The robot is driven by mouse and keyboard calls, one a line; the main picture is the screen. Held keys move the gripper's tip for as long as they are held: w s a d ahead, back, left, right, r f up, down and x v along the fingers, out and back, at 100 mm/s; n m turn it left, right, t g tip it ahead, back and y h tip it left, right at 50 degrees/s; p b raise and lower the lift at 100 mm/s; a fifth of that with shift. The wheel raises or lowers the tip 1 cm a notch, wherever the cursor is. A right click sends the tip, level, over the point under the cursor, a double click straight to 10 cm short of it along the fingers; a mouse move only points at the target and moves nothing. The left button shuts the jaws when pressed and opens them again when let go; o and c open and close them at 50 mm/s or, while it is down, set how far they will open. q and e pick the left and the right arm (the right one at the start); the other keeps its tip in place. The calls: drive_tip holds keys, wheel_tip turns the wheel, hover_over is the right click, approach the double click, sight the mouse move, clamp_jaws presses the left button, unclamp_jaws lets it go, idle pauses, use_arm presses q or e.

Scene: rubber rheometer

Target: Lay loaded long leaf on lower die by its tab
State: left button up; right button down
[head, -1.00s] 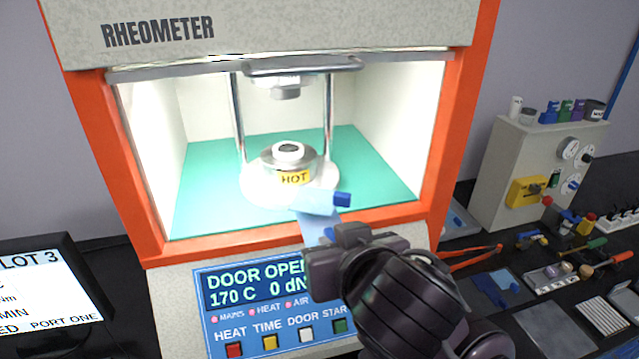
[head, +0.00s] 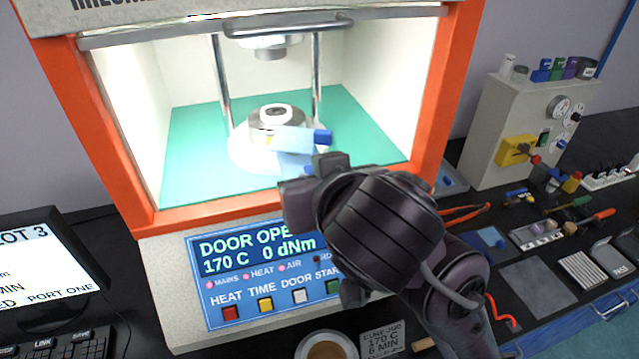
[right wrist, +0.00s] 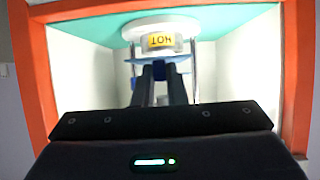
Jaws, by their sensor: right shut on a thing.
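The long leaf (head: 297,138) is a pale blue sheet with a dark blue tab or block (head: 322,137) at its right end. My right gripper (head: 300,180) is shut on the leaf's near part and holds it at the open chamber front. The lower die (head: 274,118) is a round grey block with a white ring on top, standing on a white disc. The leaf overlaps its front in the head view; I cannot tell whether they touch. In the right wrist view my fingers (right wrist: 160,80) point at the die with its HOT label (right wrist: 160,41). My left gripper is not in view.
The orange chamber frame (head: 118,150) surrounds the opening, with two metal posts (head: 222,80) beside the die. The upper die (head: 270,48) hangs above with a clear gap. A control panel (head: 255,270) is below. Tools and a grey cabinet (head: 510,150) stand right.

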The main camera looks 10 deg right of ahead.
sight(300, 157)
drive_tip(key=shift+w+a, duration=0.25)
drive_tip(key=shift+w, duration=1.05)
drive_tip(key=shift+w+a+f+p, duration=0.3)
drive_tip(key=shift+w+a, duration=0.2)
drive_tip(key=shift+w, duration=2.1)
drive_tip(key=shift+w+a+f+p, duration=0.3)
drive_tip(key=shift+w+a, duration=0.25)
drive_tip(key=shift+w, duration=2.1)
drive_tip(key=shift+w+a+f+p, duration=0.3)
drive_tip(key=shift+w+a, duration=0.2)
drive_tip(key=shift+w, duration=2.1)
drive_tip(key=c, duration=1.4)
unclamp_jaws()
drive_tip(key=shift+s+d+r, duration=0.15)
drive_tip(key=shift+s+d, duration=0.25)
drive_tip(key=shift+s, duration=1.6)
drive_tip(key=shift+s+d+r, duration=0.15)
drive_tip(key=shift+s+d, duration=0.25)
drive_tip(key=shift+s, duration=1.55)
drive_tip(key=shift+s+d+r, duration=0.15)
drive_tip(key=shift+s+d, duration=0.25)
drive_tip(key=shift+s, duration=1.6)
